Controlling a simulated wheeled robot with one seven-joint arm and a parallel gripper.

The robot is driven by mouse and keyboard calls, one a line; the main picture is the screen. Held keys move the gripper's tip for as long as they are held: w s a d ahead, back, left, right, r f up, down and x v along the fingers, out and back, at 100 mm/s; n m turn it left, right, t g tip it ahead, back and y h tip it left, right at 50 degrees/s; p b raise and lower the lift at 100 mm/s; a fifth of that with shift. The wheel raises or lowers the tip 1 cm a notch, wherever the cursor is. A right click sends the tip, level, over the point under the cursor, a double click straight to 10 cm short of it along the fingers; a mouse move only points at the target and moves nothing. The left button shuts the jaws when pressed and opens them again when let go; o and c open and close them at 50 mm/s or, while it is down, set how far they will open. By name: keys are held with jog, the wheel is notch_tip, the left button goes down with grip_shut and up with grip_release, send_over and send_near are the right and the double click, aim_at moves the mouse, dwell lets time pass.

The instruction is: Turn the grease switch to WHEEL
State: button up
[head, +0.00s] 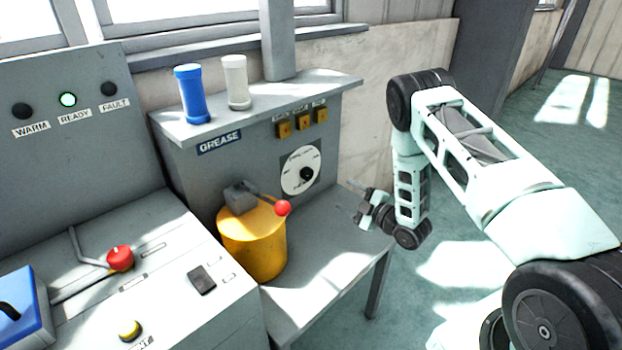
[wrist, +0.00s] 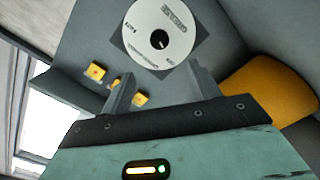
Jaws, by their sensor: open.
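The grease switch is a round white dial (head: 293,178) with a black knob (head: 306,174) on the front of the grey grease cabinet. In the wrist view the dial (wrist: 160,25) and its knob (wrist: 159,39) lie beyond my fingertips. The dial's lettering is too small to read, so I cannot tell which mark the knob points to. My gripper (head: 362,205) is to the right of the dial and apart from it. Its two fingers (wrist: 160,83) are spread with nothing between them.
A yellow drum (head: 252,245) with a red-knobbed lever (head: 282,208) stands left of my gripper. Yellow switches (head: 302,124) sit above the dial. Blue (head: 190,95) and white (head: 236,82) cylinders stand on the cabinet. The bench right of the drum is clear.

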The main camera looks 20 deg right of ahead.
aim_at(310, 175)
jog(key=shift+t+y, duration=0.3)
jog(key=x, duration=0.5)
jog(key=p+x, duration=0.1)
jog(key=x, duration=0.4)
jog(key=f+x, duration=0.1)
jog(key=x, duration=0.5)
jog(key=shift+w+d, duration=0.1)
jog(key=c, duration=1)
